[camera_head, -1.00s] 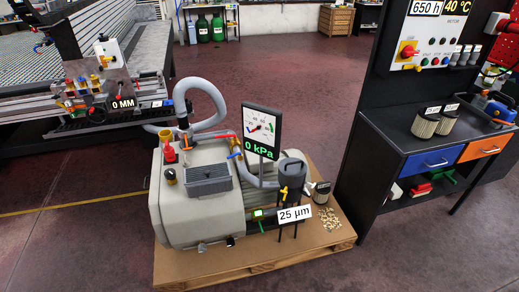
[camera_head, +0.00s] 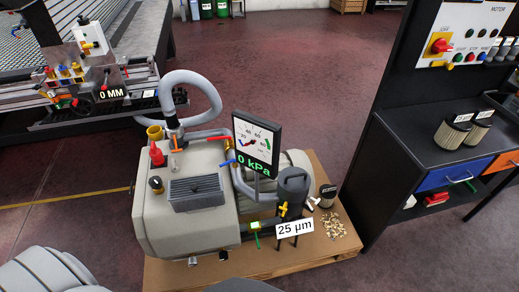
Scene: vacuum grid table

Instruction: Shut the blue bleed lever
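The blue lever (camera_head: 226,163) sits on the pipework of the grey vacuum pump (camera_head: 185,225), just left of the gauge sign (camera_head: 257,142) reading 0 kPa. It looks small and slanted sideways across the pipe; I cannot tell whether its valve is open or shut. A red handle (camera_head: 208,139) and an orange handle (camera_head: 177,144) are on the pipework to its left. Neither gripper shows. A pale rounded part, likely of my own arm, fills the bottom left corner.
The pump stands on a wooden pallet (camera_head: 320,240) with a dark filter housing (camera_head: 292,190), a 25 µm sign (camera_head: 294,228) and spilled pellets (camera_head: 331,224). A grey hose (camera_head: 215,100) arches behind. A black bench (camera_head: 420,160) stands right, the grid table (camera_head: 145,40) at back left.

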